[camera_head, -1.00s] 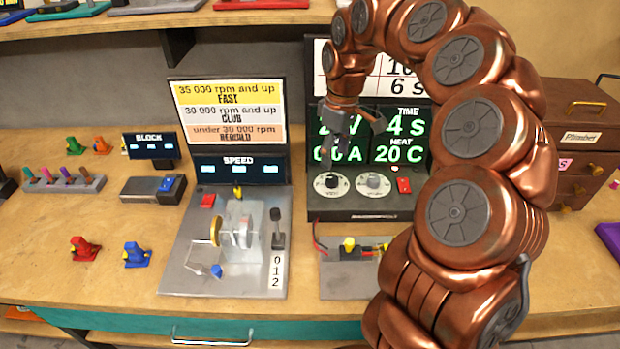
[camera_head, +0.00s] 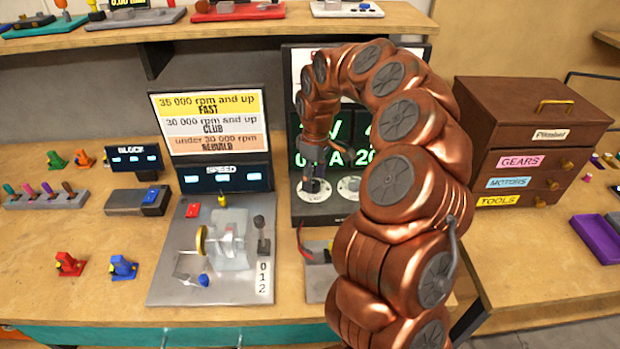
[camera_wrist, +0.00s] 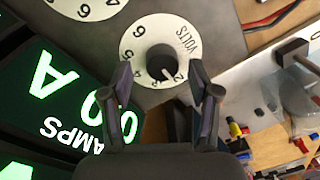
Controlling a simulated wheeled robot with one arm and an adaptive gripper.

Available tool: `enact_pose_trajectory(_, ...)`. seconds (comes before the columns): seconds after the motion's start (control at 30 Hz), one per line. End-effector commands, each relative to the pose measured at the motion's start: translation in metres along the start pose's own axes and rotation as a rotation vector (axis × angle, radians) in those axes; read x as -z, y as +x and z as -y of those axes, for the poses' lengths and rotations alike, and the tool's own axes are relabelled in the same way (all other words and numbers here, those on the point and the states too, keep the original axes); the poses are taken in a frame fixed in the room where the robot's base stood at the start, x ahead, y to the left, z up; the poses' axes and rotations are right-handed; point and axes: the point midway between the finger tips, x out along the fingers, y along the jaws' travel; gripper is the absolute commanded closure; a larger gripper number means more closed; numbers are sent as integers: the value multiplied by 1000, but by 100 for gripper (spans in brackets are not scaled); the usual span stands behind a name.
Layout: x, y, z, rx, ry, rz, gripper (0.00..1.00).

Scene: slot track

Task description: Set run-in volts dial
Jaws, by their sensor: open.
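The volts dial (camera_wrist: 159,58) is a black knob with a white pointer mark on a round white plate marked VOLTS. In the wrist view its pointer is toward the lower right, close to a digit that looks like 2. My gripper (camera_wrist: 160,82) is open, its two fingers apart on either side of the dial's lower part and not closed on it. In the head view my gripper (camera_head: 313,183) is in front of the left dial plate (camera_head: 303,192) and partly hides it. The green-lit display (camera_head: 312,157) above is partly hidden by my arm.
A second dial (camera_head: 349,187) sits just right of the volts dial. A wooden drawer chest (camera_head: 540,105) is at the right. The bench (camera_head: 85,220) at left has open room.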

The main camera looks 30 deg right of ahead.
Motion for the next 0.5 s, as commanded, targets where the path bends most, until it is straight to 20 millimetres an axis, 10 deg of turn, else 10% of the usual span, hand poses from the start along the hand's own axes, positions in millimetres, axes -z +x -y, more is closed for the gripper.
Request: enact_pose_trajectory(0.5, 1, 8, 0, -1, -1, -2, 49)
